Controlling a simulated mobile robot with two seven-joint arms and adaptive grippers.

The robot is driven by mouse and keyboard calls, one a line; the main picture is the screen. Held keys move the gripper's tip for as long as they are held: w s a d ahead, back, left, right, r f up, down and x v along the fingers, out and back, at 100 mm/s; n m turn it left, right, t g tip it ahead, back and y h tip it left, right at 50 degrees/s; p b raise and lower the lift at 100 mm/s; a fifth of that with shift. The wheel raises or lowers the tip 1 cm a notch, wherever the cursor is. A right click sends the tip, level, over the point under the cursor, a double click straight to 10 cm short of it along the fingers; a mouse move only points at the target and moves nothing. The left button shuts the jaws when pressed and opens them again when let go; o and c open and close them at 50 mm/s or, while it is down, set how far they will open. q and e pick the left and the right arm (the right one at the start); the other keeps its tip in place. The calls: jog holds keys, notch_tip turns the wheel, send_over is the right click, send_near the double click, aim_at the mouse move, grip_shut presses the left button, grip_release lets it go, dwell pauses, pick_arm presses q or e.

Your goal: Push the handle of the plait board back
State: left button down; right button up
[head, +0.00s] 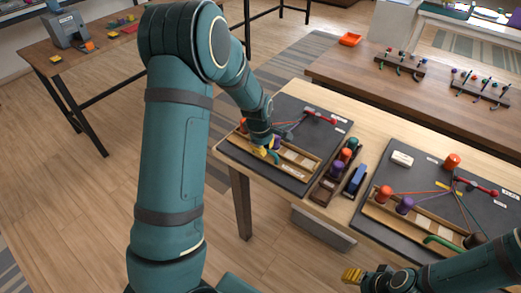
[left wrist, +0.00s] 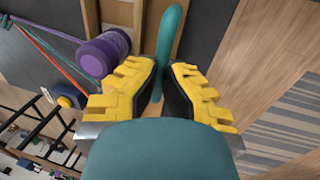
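The left plait board (head: 297,158) is a pale wooden frame on a dark mat (head: 320,132), with coloured cords running across it. Its teal handle (head: 274,157) stands at the near side, beside my left gripper (head: 262,149). In the left wrist view the teal handle (left wrist: 169,38) runs up between the yellow fingertips of my left gripper (left wrist: 164,72). The fingers are close together with the handle between them, and they look shut on it. My right gripper (head: 352,275) hangs at the lower right, away from the boards; its finger gap does not show.
A second plait board (head: 410,215) with a green handle (head: 443,243) lies to the right. Between the mats stand a brown tray of spools (head: 325,188) and a blue block (head: 356,179). A purple spool (left wrist: 103,52) is close to my left fingers.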

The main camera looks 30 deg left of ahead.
pick_arm(q)
jog(key=shift+w+f, duration=0.15)
jog(key=shift+w, duration=0.3)
jog(key=c, duration=1.5)
grip_release()
jog(key=shift+c, duration=0.2)
jog(key=shift+o, duration=1.3)
jog(key=shift+w, duration=0.15)
jog(key=v, duration=1.2)
